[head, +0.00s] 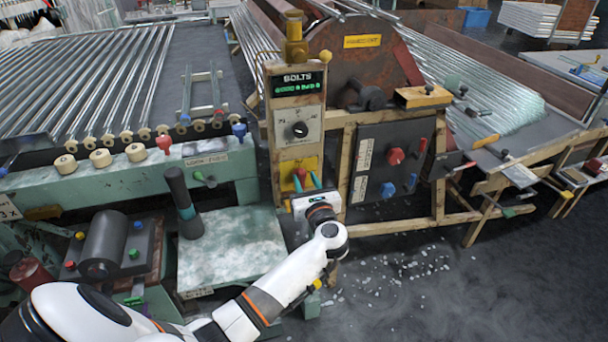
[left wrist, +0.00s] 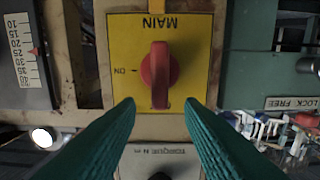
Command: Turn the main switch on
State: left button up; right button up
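The main switch is a red rotary handle (left wrist: 159,72) on a yellow plate (left wrist: 195,40) marked MAIN, seen upside down in the left wrist view. The handle's bar stands upright in that picture, and the ON mark is to its left. In the head view, the yellow plate (head: 284,165) is low on the wooden post. My left gripper (head: 305,180) is in front of it. In the left wrist view, its green fingers (left wrist: 159,104) are apart, one on each side of the bar's lower end, with visible gaps. My right gripper is not in view.
Above the plate are a dial (head: 299,130) and a BOLTS display (head: 297,84). A dark panel (head: 378,150) with red and blue knobs stands to the right. A black lever (head: 182,195) rises to the left. Glass shards (head: 400,278) lie on the floor.

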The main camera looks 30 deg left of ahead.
aim_at(301, 177)
pick_arm(q)
jog(key=shift+x, duration=1.15)
grip_shut()
